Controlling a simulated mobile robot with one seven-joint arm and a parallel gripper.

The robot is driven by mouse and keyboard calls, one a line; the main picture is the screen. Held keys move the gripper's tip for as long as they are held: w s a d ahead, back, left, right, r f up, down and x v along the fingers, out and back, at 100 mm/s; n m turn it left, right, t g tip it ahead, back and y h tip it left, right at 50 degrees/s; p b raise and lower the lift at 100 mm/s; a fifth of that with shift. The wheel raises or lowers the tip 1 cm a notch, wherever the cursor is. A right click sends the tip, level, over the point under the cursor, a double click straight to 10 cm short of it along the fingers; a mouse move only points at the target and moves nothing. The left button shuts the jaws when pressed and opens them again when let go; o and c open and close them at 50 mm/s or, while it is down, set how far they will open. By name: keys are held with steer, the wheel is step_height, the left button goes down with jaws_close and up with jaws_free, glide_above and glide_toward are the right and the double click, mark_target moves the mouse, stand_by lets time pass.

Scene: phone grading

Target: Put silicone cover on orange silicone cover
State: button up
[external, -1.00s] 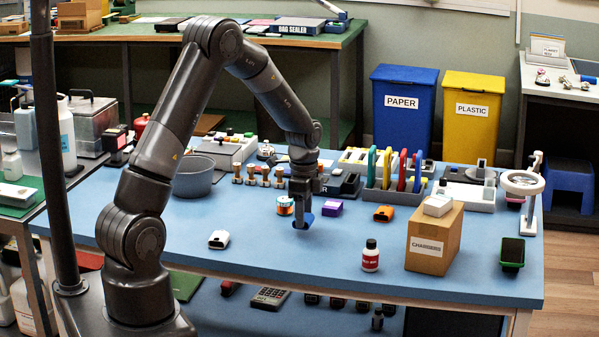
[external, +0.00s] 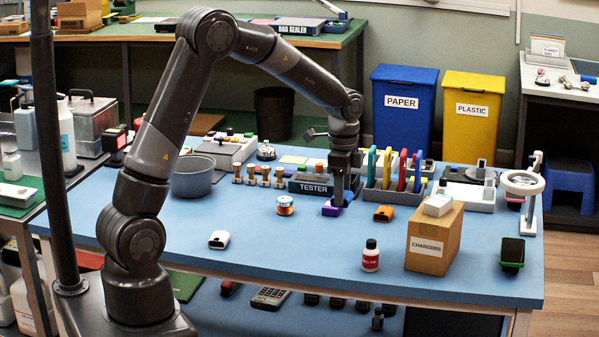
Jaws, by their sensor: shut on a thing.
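The orange silicone cover (external: 383,213) lies on the blue table, right of the middle, with a dark opening facing the front. My gripper (external: 345,200) points down just left of it and a little farther back, apart from it. It is shut on a blue silicone cover, which is hard to make out now against the dark fingers and the purple block (external: 331,209) by the fingertips. Whether the gripper touches the purple block I cannot tell. A white silicone cover (external: 218,239) lies apart at the front left.
The tester (external: 312,184) and a rack of coloured panels (external: 378,196) are behind. A red-labelled bottle (external: 370,256) and a cardboard box (external: 434,239) stand at the front right. The front middle is clear.

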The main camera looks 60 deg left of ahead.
steer(key=w+d+r, duration=0.2)
steer(key=w, duration=1.3)
glide_above(384, 210)
step_height(384, 210, down, 8)
steer(key=shift+w+r, duration=0.1)
steer(key=shift+r, duration=0.15)
steer(key=shift+f, duration=1.95)
steer(key=shift+f, duration=0.15)
steer(key=o, duration=1)
steer(key=shift+c, duration=0.2)
